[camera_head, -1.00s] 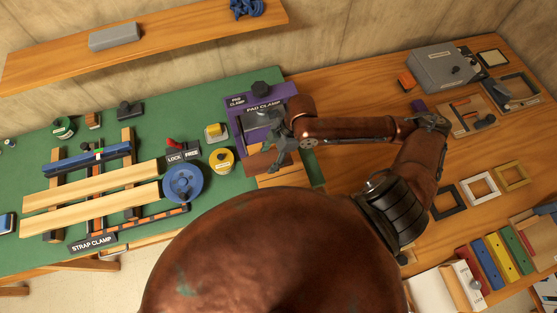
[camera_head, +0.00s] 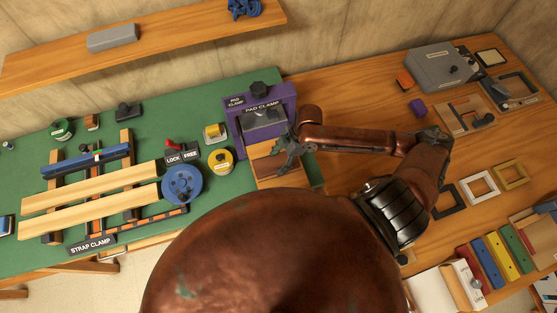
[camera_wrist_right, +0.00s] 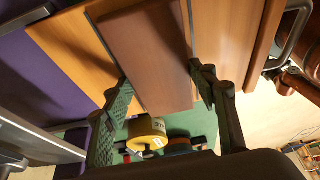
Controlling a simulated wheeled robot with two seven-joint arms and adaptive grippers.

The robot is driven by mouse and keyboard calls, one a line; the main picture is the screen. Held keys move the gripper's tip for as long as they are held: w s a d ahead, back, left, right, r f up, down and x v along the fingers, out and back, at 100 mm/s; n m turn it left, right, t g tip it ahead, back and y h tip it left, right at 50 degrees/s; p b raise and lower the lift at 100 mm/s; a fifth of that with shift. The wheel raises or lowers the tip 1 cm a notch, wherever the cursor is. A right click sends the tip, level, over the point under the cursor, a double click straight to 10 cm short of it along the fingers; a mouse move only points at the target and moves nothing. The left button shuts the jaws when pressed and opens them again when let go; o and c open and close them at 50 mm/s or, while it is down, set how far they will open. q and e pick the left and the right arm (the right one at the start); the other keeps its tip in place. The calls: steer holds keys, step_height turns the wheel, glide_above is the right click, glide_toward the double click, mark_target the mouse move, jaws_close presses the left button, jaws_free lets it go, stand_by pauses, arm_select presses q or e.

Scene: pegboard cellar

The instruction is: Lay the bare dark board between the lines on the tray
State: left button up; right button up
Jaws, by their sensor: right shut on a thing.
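The dark brown board (camera_head: 268,167) is over the light wooden tray (camera_head: 283,182) in front of the purple pad clamp (camera_head: 243,112). My right gripper (camera_head: 285,160) is shut on it at its near end. In the right wrist view the board (camera_wrist_right: 148,50) runs away between the two fingers of my gripper (camera_wrist_right: 160,82). The paler tray (camera_wrist_right: 75,45) shows on both sides of it, with a dark line along each side. I cannot tell whether the board touches the tray. My left gripper is out of view.
The pad clamp's black knob (camera_head: 259,89) and raised pad stand just behind the board. A yellow tape roll (camera_head: 221,160) and the blue strap clamp wheel (camera_head: 182,185) lie to the left on the green mat (camera_head: 217,194).

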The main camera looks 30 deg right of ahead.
steer(key=shift+f, duration=0.1)
steer(key=o, duration=1.2)
steer(key=shift+o, duration=0.2)
steer(key=p+v, duration=0.1)
steer(key=v, duration=1.1)
